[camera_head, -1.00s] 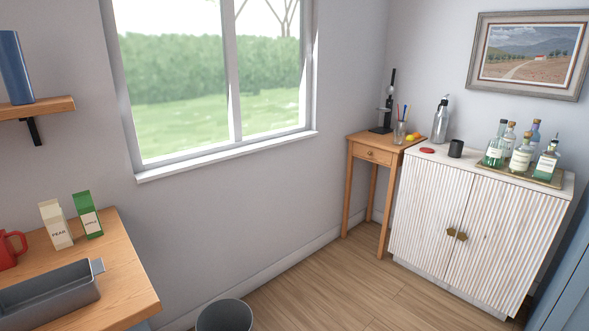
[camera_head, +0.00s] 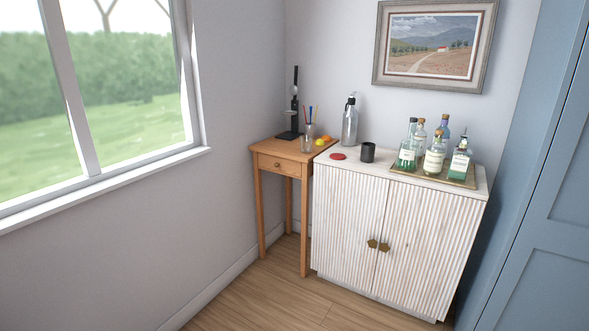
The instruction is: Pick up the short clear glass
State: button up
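A short clear glass (camera_head: 307,144) stands upright on the small wooden side table (camera_head: 268,147) in the corner. No other clear glass of this kind can be made out. My gripper is not in view.
A black stand-like device (camera_head: 292,110) stands behind the glass. A white ribbed cabinet (camera_head: 345,215) adjoins the table, bearing a silver bottle (camera_head: 350,122), dark cup (camera_head: 368,152), red disc (camera_head: 338,156) and a tray (camera_head: 457,180) of bottles. Floor (camera_head: 262,300) in front is clear.

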aim_at(304, 141)
jog(key=i+j+z, duration=0.25)
jog(key=i+j, duration=0.4)
jog(key=i, duration=0.25)
jog(key=i+j+z, duration=0.3)
jog(key=i+j, duration=1.2)
jog(key=i, duration=0.15)
jog(key=i+j, duration=0.7)
jog(key=i, duration=0.15)
